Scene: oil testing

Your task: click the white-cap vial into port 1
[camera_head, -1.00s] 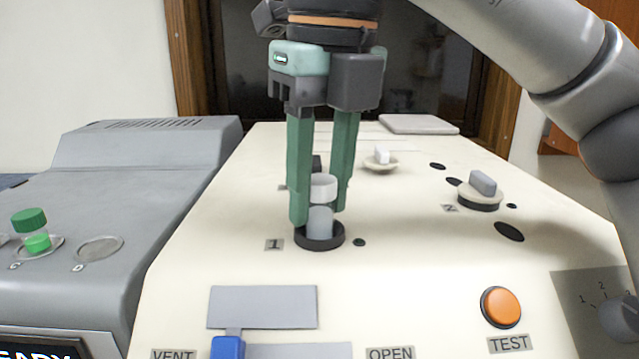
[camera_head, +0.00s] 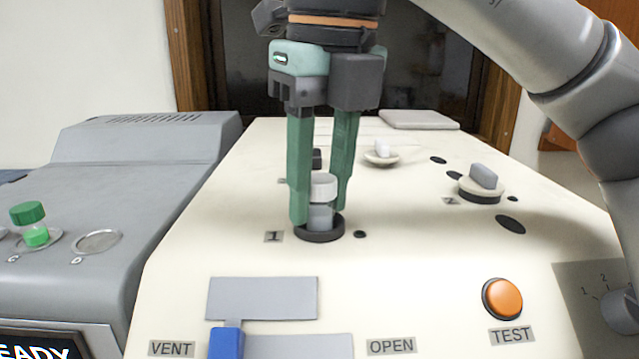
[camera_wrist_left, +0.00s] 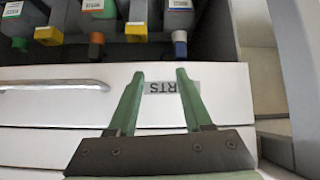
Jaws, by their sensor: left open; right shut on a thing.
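The white-cap vial (camera_head: 322,188) stands upright at port 1 (camera_head: 319,231), a dark ring beside the "1" label. The vial's lower end is within or just over the ring; its exact depth is hidden. My right gripper (camera_head: 320,208) points down and is shut on the vial, one green finger on each side. My left gripper (camera_wrist_left: 154,78) shows only in the left wrist view. It is open and empty, in front of a white drawer front.
A blue slider (camera_head: 227,342) stands at the VENT end of its slot. An orange TEST button (camera_head: 502,298) is at right. A green-cap vial (camera_head: 31,225) stands on the grey unit (camera_head: 150,150). Several bottles, including one with an orange cap (camera_wrist_left: 96,40), stand above the drawer (camera_wrist_left: 60,100).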

